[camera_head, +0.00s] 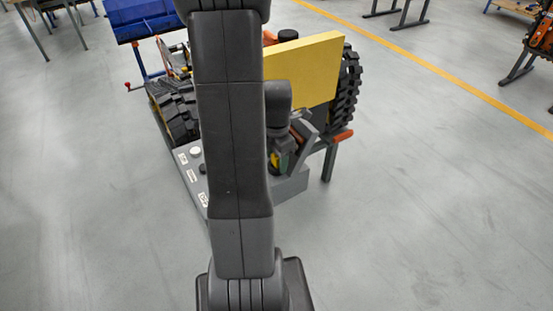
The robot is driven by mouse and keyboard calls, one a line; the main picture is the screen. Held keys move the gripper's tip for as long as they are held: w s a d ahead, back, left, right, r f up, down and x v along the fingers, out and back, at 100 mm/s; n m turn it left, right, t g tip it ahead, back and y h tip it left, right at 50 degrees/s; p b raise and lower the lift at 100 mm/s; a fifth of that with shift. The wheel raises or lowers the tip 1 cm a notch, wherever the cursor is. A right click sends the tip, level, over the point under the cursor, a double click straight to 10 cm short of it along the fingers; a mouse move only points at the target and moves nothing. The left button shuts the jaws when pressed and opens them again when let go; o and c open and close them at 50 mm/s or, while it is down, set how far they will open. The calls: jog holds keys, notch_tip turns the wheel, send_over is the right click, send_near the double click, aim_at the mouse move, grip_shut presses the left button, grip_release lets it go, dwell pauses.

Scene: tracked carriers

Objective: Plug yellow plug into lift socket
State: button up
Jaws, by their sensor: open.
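My dark grey arm runs up the middle of the view and hides much of the work area. My gripper (298,130), at the end of the arm just right of the upper arm link, is small and partly hidden; it is open. Just below it is a small dark thing with green and yellow parts (277,160); I cannot tell whether it is the yellow plug. A grey box (290,187) stands below, with white labels and a round white knob on its left part. No lift socket can be made out.
A yellow panel (305,68) stands behind my gripper, between black treaded tyres or tracks (347,88) and (175,112). An orange-red handle (342,136) sticks out at right. A blue bin (140,18) is at the back left.

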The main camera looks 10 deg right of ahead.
jog(key=c, duration=1.1)
jog(key=shift+o, duration=0.2)
jog(key=shift+r, duration=0.15)
notch_tip(320, 180, up, 10)
jog(key=shift+f+b, duration=0.1)
jog(key=shift+b, duration=0.3)
